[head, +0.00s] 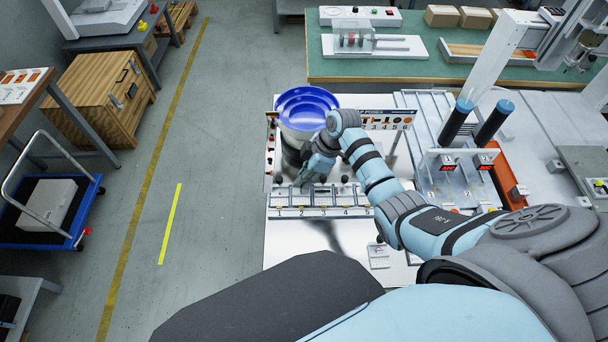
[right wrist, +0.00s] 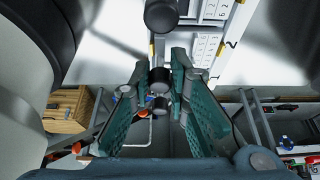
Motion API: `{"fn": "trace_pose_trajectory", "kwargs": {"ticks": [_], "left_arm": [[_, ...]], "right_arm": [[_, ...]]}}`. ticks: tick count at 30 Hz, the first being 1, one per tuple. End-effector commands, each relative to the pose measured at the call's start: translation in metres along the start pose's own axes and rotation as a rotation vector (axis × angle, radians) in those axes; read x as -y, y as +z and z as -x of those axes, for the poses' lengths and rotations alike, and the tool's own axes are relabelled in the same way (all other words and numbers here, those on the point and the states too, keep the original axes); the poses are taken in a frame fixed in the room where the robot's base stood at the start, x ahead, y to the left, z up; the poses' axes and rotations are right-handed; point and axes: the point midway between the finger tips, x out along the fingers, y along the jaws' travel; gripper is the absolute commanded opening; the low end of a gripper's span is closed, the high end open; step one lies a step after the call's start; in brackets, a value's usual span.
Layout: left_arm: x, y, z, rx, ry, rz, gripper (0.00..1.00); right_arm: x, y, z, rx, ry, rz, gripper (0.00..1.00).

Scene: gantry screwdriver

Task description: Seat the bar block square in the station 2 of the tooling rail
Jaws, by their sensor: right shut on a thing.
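The tooling rail (head: 330,212) lies across the white table in the head view, with numbered stations along its front. My right gripper (head: 307,178) is low over the rail's left part, close to station 2. In the right wrist view my right gripper (right wrist: 159,95) is shut on a small dark piece with rounded ends (right wrist: 158,76), apparently the grip of the bar block. The block's body cannot be made out, so I cannot tell whether it touches the rail. The rail's number 2 (right wrist: 228,44) shows at upper right there. My left gripper is out of view.
A blue-rimmed round bin (head: 306,104) stands behind the rail, close to my right forearm. Dark knobs (head: 278,179) stand near the rail; a large one (right wrist: 161,14) shows in the wrist view. Two dark blue-capped cylinders (head: 494,122) stand to the right.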

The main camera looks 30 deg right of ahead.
Motion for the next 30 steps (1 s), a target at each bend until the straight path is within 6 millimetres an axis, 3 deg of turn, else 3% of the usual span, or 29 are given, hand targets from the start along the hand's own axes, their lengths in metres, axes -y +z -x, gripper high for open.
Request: {"fn": "trace_pose_trajectory", "kwargs": {"ticks": [4, 5, 9, 19, 23, 30], "left_arm": [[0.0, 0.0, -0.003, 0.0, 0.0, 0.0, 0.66], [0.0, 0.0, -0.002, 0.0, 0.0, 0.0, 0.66], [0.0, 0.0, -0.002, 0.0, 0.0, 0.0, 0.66], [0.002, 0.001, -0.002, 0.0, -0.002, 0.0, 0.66], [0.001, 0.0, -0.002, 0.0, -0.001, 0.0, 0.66], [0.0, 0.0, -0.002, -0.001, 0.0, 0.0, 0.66]], "right_arm": [[0.0, 0.001, -0.003, 0.0, 0.0, 0.0, 0.0], [0.0, 0.001, -0.003, 0.0, 0.0, 0.0, 0.21], [0.0, 0.001, -0.002, 0.0, 0.0, 0.0, 0.4], [0.0, 0.001, 0.002, 0.0, 0.001, 0.0, 0.4], [-0.001, 0.002, 0.026, 0.001, 0.004, 0.002, 0.4], [-0.001, 0.002, 0.092, 0.002, 0.004, 0.002, 0.4]]}}
